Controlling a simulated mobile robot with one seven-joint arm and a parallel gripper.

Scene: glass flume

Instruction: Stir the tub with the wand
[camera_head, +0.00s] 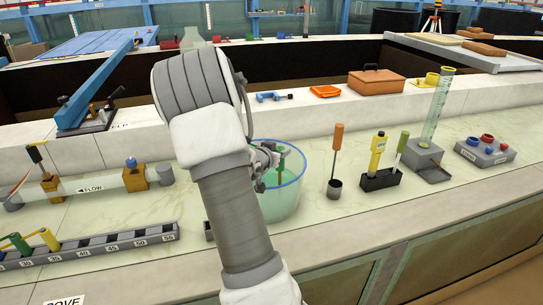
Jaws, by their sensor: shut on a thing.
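The tub (283,205) is a clear round vessel with a blue rim and a pale green tint. It stands on the bench in the middle of the head view, partly behind my arm. My gripper (270,160) is at the tub's rim and over its opening, shut on a thin green upright stick, which looks like the wand (281,165). The wand's lower part seems to reach down inside the tub. Its tip and the exact grip are hard to make out, and my arm hides the tub's left side.
Right of the tub stand an orange-handled tool (337,140) in a dark holder, a black rack (381,181) with yellow and green tools, a measuring cylinder (437,105) and a grey knob box (485,150). Left are a glass flow tube (95,184) and a numbered rail (90,246).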

